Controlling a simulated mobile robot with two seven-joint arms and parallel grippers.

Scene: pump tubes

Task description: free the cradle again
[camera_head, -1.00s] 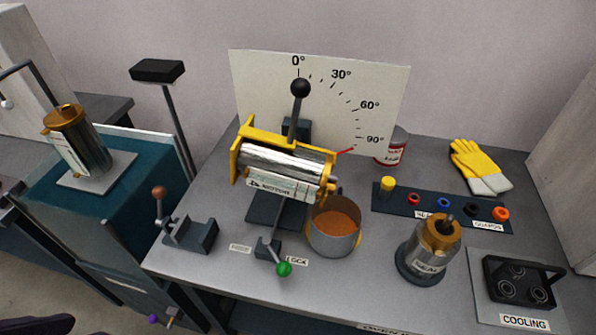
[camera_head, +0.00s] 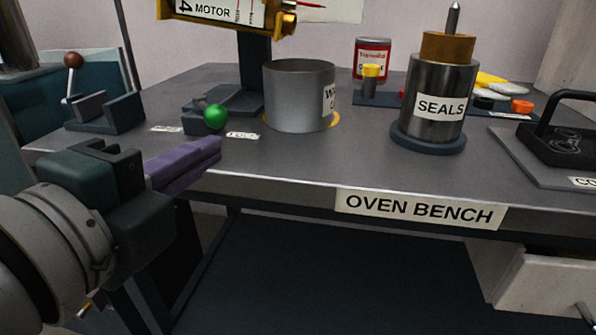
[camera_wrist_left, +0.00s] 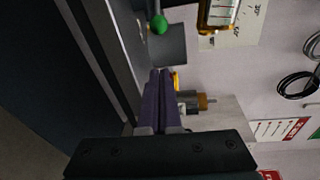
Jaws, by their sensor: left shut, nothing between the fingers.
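The yellow cradle (camera_head: 289,19) is cut off by the top edge of the head view. A motor tube with a white label (camera_head: 212,9) reading "4 MOTOR" lies in it, nearly level. The cradle sits on a dark post (camera_head: 255,62). The lock lever's green knob (camera_head: 215,116) is at the foot of the post, beside a small plate. My left gripper (camera_head: 216,149) is shut and empty, its purple fingers just in front of the bench edge, near and below the green knob. In the left wrist view the knob (camera_wrist_left: 158,25) and cradle (camera_wrist_left: 218,18) lie beyond the fingertips, apart from them.
A grey pot (camera_head: 298,95) stands right of the post. The seals holder (camera_head: 438,100) with a rod stands further right. A control strip, a can (camera_head: 372,55) and a cooling rack (camera_head: 565,125) also occupy the bench (camera_head: 330,160).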

